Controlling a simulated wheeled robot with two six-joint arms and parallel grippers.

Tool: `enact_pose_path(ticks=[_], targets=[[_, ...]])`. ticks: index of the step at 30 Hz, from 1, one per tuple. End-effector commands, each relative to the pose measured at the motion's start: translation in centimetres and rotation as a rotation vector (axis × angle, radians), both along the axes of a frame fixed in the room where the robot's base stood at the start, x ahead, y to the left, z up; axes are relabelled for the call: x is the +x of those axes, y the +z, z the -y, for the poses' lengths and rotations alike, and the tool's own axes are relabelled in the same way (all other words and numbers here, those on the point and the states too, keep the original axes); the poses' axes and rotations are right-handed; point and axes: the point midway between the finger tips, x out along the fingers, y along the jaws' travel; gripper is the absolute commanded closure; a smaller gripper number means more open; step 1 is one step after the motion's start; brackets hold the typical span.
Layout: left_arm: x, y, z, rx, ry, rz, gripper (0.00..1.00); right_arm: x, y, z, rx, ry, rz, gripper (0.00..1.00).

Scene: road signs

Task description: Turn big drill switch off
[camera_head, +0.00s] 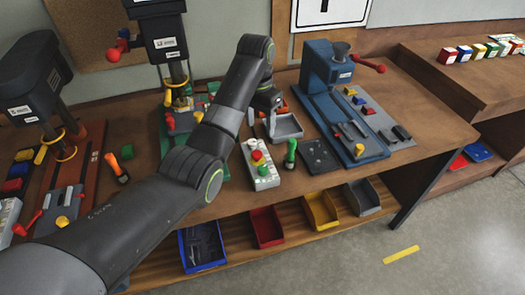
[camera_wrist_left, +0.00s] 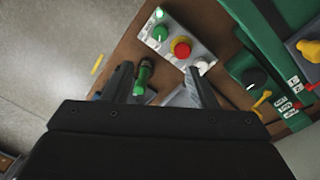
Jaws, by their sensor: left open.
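My left gripper (camera_head: 268,120) hangs over the workbench, right of the middle drill press (camera_head: 162,40). In the left wrist view its two fingers (camera_wrist_left: 160,82) are spread with nothing held. A pale control box (camera_head: 264,170) lies on the bench in front of the gripper. Another dark drill press (camera_head: 30,80) stands at the far left. I cannot tell which is the big drill. My right gripper is out of view.
A grey tray (camera_head: 286,127) and a blue press (camera_head: 335,75) are close by. Coloured bins (camera_head: 266,227) sit on the lower shelf.

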Motion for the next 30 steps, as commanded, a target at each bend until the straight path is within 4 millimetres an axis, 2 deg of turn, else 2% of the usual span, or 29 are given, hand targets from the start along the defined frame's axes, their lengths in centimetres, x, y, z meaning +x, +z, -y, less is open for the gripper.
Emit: enact_pose_path(ticks=[8, 14, 17, 18, 25, 30], targets=[[-0.1, -1.6, 0.0, -0.001, 0.0, -0.001, 0.48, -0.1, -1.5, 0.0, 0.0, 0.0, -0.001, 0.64], [-0.2, -4.1, 0.1, 0.0, 0.001, -0.003, 0.48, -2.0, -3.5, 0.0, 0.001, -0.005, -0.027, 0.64], [-0.3, -6.3, 0.2, 0.0, 0.002, -0.004, 0.48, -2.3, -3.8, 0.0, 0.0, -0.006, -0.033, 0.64], [-0.3, -6.8, 0.2, 0.0, 0.002, -0.005, 0.48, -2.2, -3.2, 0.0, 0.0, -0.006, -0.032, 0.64], [-0.6, -11.7, 0.4, 0.0, 0.0, -0.006, 0.48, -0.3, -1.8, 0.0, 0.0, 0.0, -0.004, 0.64], [-0.6, -15.0, 0.5, 0.002, 0.001, -0.004, 0.48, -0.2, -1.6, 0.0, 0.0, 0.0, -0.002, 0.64]])
